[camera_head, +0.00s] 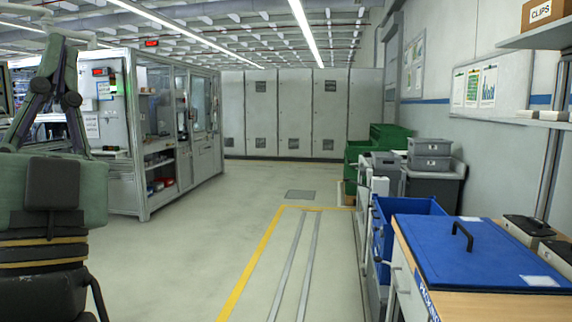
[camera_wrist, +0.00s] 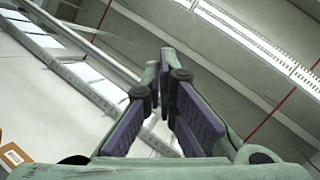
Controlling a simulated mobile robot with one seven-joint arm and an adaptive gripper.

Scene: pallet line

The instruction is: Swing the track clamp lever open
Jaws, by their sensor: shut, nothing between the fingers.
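In the head view, two parallel metal rails (camera_head: 309,250) run along the floor inside a yellow line. I cannot make out a track clamp or its lever in either view. My gripper (camera_wrist: 159,72) shows in the wrist view with its purple-padded fingers shut and nothing between them. It points up toward the ceiling and a pale wall, away from any lever I can see.
At right stands a workbench with a blue mat (camera_head: 487,252) and a black handle (camera_head: 462,236) on it. A blue bin (camera_head: 410,207) and green crates (camera_head: 388,137) are beyond. A glazed machine enclosure (camera_head: 133,140) stands at left. The middle floor (camera_head: 230,215) is clear.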

